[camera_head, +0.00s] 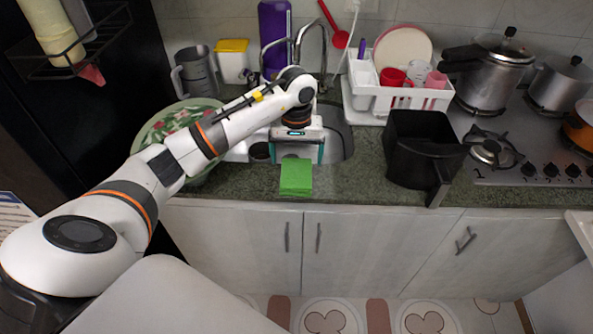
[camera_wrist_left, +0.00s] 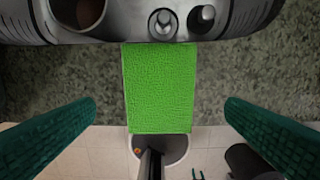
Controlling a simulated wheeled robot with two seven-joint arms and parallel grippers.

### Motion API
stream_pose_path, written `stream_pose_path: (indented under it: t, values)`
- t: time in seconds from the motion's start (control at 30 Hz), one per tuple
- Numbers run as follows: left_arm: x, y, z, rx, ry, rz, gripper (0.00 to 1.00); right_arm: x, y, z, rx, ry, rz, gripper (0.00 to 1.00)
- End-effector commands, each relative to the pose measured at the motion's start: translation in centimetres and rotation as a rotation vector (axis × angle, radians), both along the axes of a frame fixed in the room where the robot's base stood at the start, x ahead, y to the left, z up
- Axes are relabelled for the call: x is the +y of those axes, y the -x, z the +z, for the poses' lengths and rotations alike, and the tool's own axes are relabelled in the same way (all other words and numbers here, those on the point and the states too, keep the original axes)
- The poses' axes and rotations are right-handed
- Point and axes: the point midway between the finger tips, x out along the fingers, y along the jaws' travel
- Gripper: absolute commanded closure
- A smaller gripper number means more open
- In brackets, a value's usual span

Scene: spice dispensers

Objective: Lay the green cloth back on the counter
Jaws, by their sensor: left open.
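The green cloth (camera_head: 296,177) lies on the dark green counter (camera_head: 350,183) at its front edge, just in front of the sink. It looks flat and rectangular, and it also shows in the left wrist view (camera_wrist_left: 158,88). My left gripper (camera_head: 297,150) is open and empty, just behind the cloth in the head view. In the left wrist view its two green fingers stand apart on either side of the cloth, not touching it. I cannot tell its exact height above the counter. My right gripper is not in view.
The steel sink (camera_head: 338,140) is behind the cloth, with a tap above. A patterned bowl (camera_head: 150,130) is on the left, partly hidden by my left arm. A black bin-like container (camera_head: 415,145) and a white dish rack (camera_head: 375,105) stand right. Counter right of the cloth is clear.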

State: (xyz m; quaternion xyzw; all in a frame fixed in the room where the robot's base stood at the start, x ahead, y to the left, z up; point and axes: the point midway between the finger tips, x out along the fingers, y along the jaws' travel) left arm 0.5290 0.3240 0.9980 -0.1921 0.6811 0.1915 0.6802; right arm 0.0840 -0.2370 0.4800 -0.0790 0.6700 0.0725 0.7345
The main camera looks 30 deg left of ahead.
Motion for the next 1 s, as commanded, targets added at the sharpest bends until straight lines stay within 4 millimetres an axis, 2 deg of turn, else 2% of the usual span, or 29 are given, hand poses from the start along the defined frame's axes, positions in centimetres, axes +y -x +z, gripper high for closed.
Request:
stream_pose_path:
  t: [0.03, 0.2, 0.37, 1.0]
  values:
    - [0.1, -0.1, 0.9, -0.006, -0.004, 0.0, 0.06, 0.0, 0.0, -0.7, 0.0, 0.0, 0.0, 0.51]
    - [0.1, -0.1, 3.9, -0.003, -0.002, 0.001, 0.06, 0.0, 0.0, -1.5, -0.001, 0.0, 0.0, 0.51]
    - [0.0, 0.0, 5.5, -0.002, -0.001, 0.0, 0.06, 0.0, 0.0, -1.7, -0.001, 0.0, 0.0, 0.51]
    - [-0.3, 0.0, 5.7, -0.002, 0.011, 0.001, 0.06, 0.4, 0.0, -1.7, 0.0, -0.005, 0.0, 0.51]
